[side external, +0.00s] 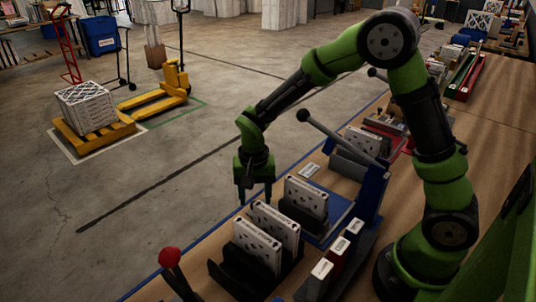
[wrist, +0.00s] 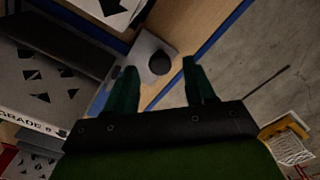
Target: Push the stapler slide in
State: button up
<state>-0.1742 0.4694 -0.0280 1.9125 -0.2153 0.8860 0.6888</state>
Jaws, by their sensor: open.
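A blue bench stapler (side external: 370,195) stands on the bench in the side view, with a long lever ending in a black ball (side external: 303,115). A white boxed filter (side external: 306,197) stands upright in a dark holder in front of it. In the wrist view, a grey plate with a round black knob (wrist: 160,62) lies beyond my fingers; it looks like the stapler slide, but I cannot be sure. My gripper (side external: 255,192) points down, open and empty, by the bench's left edge. The knob appears between its fingertips (wrist: 160,74); contact cannot be told.
Two more boxed filters (side external: 275,226) (side external: 257,245) stand in a black rack (side external: 227,277) nearer the camera. A red knob (side external: 169,257) rises at the bench's front edge. Small white-topped boxes (side external: 338,245) stand at right. Open floor (side external: 150,190) lies left of the bench.

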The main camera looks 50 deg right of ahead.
jog(key=shift+f, duration=0.85)
jog(key=shift+c, duration=0.3)
grip_shut()
